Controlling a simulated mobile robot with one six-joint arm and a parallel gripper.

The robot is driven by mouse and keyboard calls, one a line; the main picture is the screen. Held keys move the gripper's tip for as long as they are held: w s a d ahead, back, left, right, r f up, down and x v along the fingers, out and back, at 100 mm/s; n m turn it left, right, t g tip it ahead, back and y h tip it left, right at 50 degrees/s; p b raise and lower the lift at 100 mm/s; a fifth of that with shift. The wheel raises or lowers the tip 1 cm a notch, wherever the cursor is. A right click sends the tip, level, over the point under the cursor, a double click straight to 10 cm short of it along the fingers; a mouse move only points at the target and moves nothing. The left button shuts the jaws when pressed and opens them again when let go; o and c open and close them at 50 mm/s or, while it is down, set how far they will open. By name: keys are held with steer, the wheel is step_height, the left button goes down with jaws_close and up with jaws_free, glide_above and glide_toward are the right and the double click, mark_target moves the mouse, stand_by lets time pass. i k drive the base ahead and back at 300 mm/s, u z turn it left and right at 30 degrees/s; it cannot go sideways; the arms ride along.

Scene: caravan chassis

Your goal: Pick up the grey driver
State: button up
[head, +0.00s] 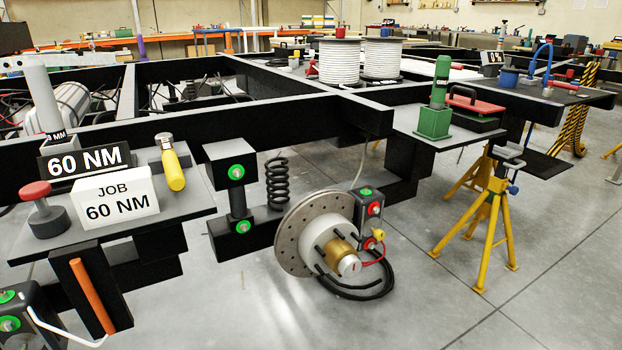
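A tall light-grey cylinder (43,98) stands at the far left, behind a black "60 NM" sign (84,160). It looks like the grey driver, but its lower end is partly hidden and I cannot be sure. A yellow-handled driver (171,166) leans on the grey shelf (188,205) to the right of the signs. A green driver (440,82) stands upright in a green block (434,122) on the right-hand shelf. My gripper is not in view.
A white "JOB 60 NM" card (116,198) and a red-topped knob (42,205) stand at the shelf's front. Black chassis beams (250,120) run behind. A brake disc (312,235) hangs in the middle. Yellow stands (492,235) are at right.

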mark_target(36, 73)
steer(key=u, duration=4.35)
steer(key=i, duration=0.1)
steer(key=z, duration=2.7)
